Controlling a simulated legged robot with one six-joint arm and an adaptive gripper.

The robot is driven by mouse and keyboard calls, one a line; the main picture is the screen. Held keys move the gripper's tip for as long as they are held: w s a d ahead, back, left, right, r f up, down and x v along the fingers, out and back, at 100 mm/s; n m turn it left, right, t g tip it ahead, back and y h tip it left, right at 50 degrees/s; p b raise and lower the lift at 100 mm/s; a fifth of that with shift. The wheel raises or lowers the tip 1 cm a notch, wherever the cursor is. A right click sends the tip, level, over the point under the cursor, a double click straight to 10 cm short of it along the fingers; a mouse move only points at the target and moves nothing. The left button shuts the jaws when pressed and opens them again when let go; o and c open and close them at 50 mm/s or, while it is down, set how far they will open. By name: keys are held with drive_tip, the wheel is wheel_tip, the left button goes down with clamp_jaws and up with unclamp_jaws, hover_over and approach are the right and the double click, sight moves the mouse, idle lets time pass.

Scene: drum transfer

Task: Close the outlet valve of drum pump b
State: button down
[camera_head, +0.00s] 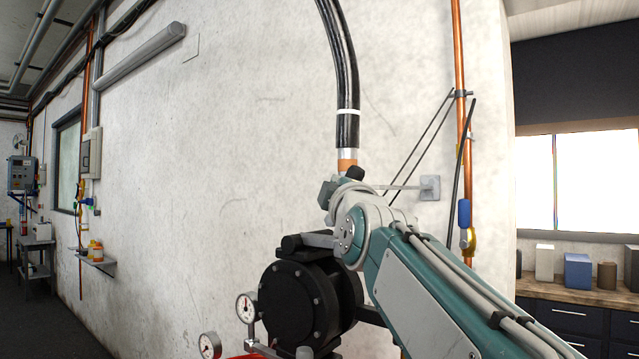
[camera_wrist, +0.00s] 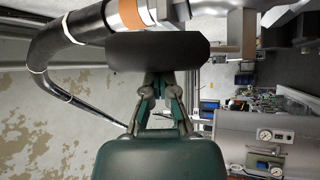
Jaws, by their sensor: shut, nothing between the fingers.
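A black pump (camera_head: 306,298) with a bolted round face stands low in the head view, partly behind my arm. A black hose (camera_head: 345,90) drops to an orange collar (camera_head: 347,165) above it. In the wrist view the hose (camera_wrist: 58,45) and orange collar (camera_wrist: 132,14) run along the top. A dark rounded bar (camera_wrist: 157,48), perhaps the outlet valve's handle, crosses just beyond my gripper (camera_wrist: 160,82). My gripper is shut and empty, its tips at or very near the bar; I cannot tell if they touch. No label shows which pump this is.
Two gauges (camera_head: 229,325) sit left of the pump. A copper pipe (camera_head: 459,60) and a wall bracket (camera_head: 429,188) are to the right. A worktop with boxes (camera_head: 577,271) is at far right.

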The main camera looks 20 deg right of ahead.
wheel_tip(320, 180, down, 5)
drive_tip(key=s+d+m+t+h, duration=0.2)
drive_tip(key=m+h, duration=0.6)
drive_tip(key=m, duration=0.2)
drive_tip(key=shift+s+d+m+h, duration=0.25)
drive_tip(key=shift+s+m+h, duration=0.05)
drive_tip(key=shift+s+h, duration=0.1)
drive_tip(key=shift+f, duration=0.15)
